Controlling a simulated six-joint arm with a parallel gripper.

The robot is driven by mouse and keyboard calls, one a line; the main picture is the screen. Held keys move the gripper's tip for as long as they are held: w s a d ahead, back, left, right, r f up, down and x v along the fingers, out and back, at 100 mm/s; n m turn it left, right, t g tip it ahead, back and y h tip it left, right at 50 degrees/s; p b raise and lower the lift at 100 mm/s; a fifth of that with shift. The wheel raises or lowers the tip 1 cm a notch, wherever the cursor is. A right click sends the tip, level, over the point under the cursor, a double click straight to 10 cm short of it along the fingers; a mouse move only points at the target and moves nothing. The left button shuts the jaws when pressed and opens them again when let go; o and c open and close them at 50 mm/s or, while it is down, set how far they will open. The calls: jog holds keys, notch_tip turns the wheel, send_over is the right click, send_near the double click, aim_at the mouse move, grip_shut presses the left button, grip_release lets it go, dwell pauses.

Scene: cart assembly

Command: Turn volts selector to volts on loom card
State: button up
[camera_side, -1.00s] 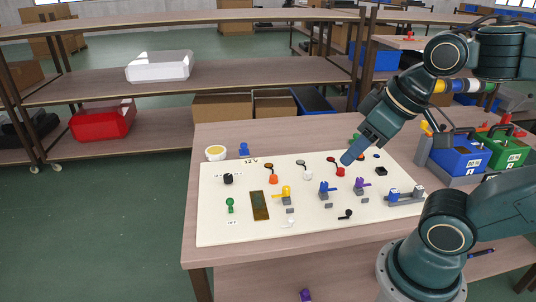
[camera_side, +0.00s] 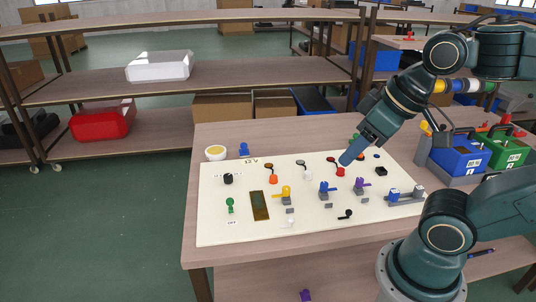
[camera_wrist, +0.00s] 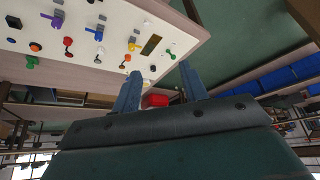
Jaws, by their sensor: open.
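A black round knob (camera_side: 228,178) stands near the left edge of the cream board (camera_side: 215,228), with small marks printed around it; I cannot read them or tell where it points. It looks like the volts selector. A label reading 12 V (camera_side: 250,161) lies on the board's back edge, to the right of the knob. I cannot tell which item is the loom card. My gripper (camera_side: 347,158) hangs over the back right part of the board, well right of the knob. In the wrist view my gripper (camera_wrist: 159,85) shows two spread fingers with nothing between them.
The board carries a yellow lever (camera_side: 285,192), a blue lever (camera_side: 325,188), a purple lever (camera_side: 361,184), a green figure-shaped part (camera_side: 230,205) and a brown plate (camera_side: 260,205). A yellow-topped cup (camera_side: 215,153) stands behind it. Blue (camera_side: 460,158) and green bins (camera_side: 505,150) stand at the right.

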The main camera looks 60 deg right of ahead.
jog(key=w+d+r+m+g, duration=0.1)
jog(key=w+r+m, duration=0.3)
jog(key=w+m, duration=0.55)
jog(key=m+g, duration=0.5)
jog(key=m, duration=1.3)
send_over(228, 175)
jog(key=shift+n, duration=0.25)
notch_tip(228, 175, down, 24)
jog(key=shift+f, duration=0.25)
jog(key=shift+s+f, duration=0.1)
jog(key=shift+f, duration=4.45)
jog(key=shift+r, duration=0.15)
jog(key=c, duration=0.6)
